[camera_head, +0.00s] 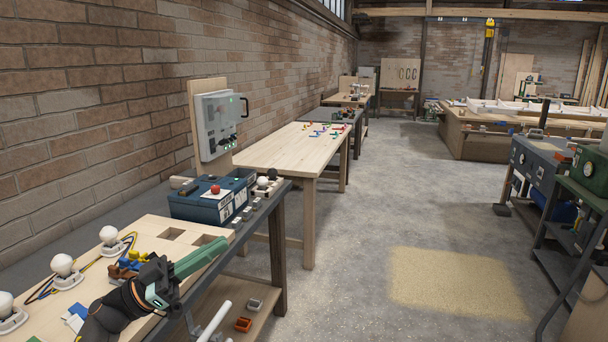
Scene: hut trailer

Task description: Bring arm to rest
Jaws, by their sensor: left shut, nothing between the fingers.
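My left arm comes in at the bottom left, black with an orange-brown band. Its left gripper (222,243) has green fingers that lie together, shut and empty. The fingers point up and to the right, in front of the right edge of the wooden board on the near workbench (268,225). The gripper hides part of that board and the bench edge. I cannot tell the exact gap between the fingers and the board. My right gripper is not in view.
White bulbs (63,265) and coloured blocks (128,264) sit left of the gripper. A blue box with a red button (200,200) stands behind it. A wooden table (280,148) is beyond. The floor at right (350,220) is open; a green rack (585,190) stands far right.

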